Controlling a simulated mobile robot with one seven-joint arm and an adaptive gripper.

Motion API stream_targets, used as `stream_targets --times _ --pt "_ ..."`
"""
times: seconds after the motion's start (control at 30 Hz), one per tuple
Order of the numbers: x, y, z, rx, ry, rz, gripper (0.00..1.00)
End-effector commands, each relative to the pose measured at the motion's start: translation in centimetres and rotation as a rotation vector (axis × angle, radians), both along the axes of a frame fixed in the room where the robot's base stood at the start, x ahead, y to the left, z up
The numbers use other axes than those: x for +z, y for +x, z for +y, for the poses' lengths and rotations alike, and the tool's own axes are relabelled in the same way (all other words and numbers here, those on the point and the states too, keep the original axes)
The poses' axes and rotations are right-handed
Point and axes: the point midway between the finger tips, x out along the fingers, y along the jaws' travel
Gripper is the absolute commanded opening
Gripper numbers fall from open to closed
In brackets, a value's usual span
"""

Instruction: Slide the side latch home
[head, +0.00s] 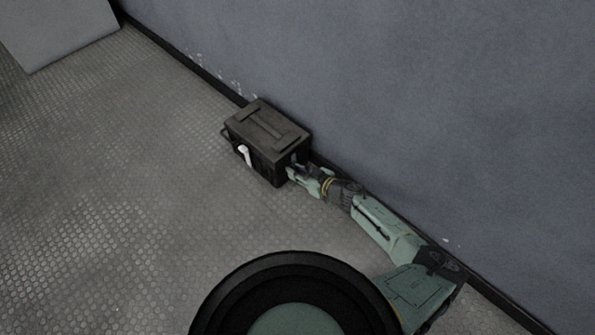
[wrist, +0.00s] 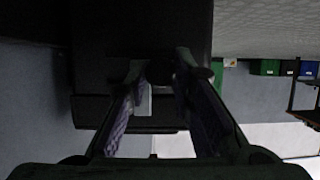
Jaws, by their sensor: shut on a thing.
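A dark box (head: 268,133) with a ridged lid stands on the floor against the wall in the head view. Its dark side fills the upper middle of the wrist view (wrist: 140,30). My gripper (head: 294,171) is at the box's right-hand end. In the wrist view my gripper (wrist: 160,72) has its two fingertips on either side of a small dark part, which I take to be the side latch (wrist: 161,76), and is shut on it. The latch is dark and mostly hidden by the fingers, so its exact position along its travel cannot be told.
A white lever (head: 245,155) is on the box's front face. The blue-grey wall (head: 400,90) runs close along my arm. The textured floor (head: 120,190) left of the box is clear. A green bin (wrist: 265,67) and a blue bin (wrist: 308,70) show far off.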

Motion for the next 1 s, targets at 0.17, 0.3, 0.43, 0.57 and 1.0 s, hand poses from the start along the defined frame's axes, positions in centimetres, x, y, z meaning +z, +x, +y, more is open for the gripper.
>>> stream_targets --times 0.17,0.3,0.43,0.57,1.0 --pt "0.03 0.09 -0.07 -0.003 0.001 -0.001 0.0" --pt "0.04 0.13 -0.17 -0.005 -0.001 -0.001 0.0" --pt "0.06 0.15 -0.19 -0.005 -0.001 -0.001 0.28" --pt "0.04 0.11 -0.14 -0.004 0.0 0.0 0.36" --pt "0.15 -0.17 -0.35 -0.003 0.0 0.0 0.42"
